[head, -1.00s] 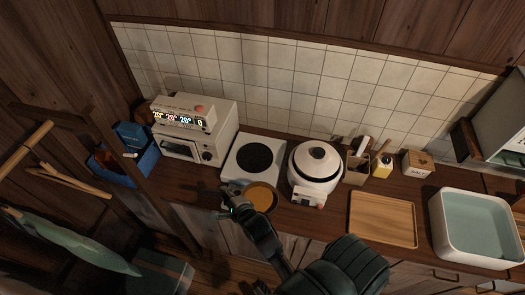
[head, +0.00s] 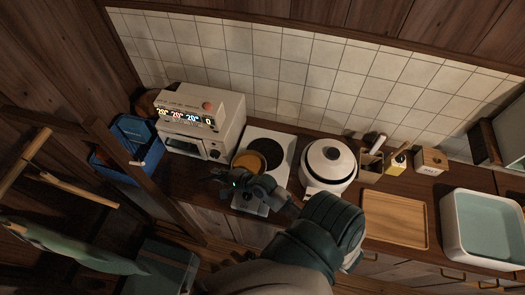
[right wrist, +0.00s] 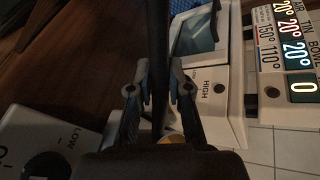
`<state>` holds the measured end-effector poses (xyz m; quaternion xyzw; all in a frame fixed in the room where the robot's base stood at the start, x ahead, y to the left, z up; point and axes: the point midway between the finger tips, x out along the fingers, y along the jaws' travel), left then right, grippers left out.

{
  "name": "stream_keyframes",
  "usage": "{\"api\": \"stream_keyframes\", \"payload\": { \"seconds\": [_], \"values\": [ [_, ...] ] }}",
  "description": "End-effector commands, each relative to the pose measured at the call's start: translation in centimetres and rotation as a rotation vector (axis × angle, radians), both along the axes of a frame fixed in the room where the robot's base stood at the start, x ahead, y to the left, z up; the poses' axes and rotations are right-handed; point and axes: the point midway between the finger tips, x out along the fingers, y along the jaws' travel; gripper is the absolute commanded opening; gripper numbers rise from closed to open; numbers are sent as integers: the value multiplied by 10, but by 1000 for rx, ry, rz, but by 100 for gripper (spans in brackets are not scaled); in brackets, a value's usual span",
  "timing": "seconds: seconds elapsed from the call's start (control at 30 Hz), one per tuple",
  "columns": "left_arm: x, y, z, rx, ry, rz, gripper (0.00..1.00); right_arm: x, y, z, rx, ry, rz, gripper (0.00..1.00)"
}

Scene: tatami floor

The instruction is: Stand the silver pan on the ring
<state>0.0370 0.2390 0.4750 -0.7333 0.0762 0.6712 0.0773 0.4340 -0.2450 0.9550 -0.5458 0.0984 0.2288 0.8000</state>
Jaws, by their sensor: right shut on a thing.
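The pan (head: 249,162), its inside looking amber-brown in this light, is over the front-left part of the dark ring (head: 270,150) on the white hot plate. I cannot tell whether it touches the ring or hangs just above it. My right gripper (head: 236,181) is shut on its handle at the plate's front-left. In the right wrist view the dark handle (right wrist: 158,50) runs between the two fingers (right wrist: 158,92), and an amber sliver shows below. My left gripper is not in view.
A toaster oven (head: 195,133) with a lit display stands left of the hot plate (head: 285,140). A white rice cooker (head: 327,163) stands close on its right. Farther right are a wooden tray (head: 395,220) and a white basin (head: 485,228). A blue crate (head: 128,150) is at left.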

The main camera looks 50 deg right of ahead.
Motion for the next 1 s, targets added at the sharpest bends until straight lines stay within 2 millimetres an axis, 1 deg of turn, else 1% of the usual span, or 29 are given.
{"api": "stream_keyframes", "payload": {
  "seconds": [0.03, 0.17, 0.3, 0.43, 0.5, 0.57, 0.67, 0.83, 0.9, 1.0],
  "values": [
    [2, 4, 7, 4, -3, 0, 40, -4, -12, 4, -9, 3, 35, 0],
    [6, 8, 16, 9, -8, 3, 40, -14, -37, 15, -12, 2, 133, 0],
    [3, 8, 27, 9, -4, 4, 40, -20, -65, 41, -18, 2, 235, 0],
    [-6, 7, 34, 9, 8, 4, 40, -22, -85, 70, -20, 4, 311, 0],
    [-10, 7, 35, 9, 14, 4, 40, -22, -91, 80, -20, 4, 334, 0],
    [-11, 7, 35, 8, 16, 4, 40, -23, -94, 84, -16, 5, 344, 0],
    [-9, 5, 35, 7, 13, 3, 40, -23, -96, 76, -11, 6, 350, 0],
    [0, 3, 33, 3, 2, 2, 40, -23, -97, 42, -9, 6, 349, 0],
    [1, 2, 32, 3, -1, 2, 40, -23, -97, 33, -10, 4, 349, 0],
    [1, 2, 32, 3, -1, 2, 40, -23, -97, 23, -12, 4, 349, 0]
  ]
}}
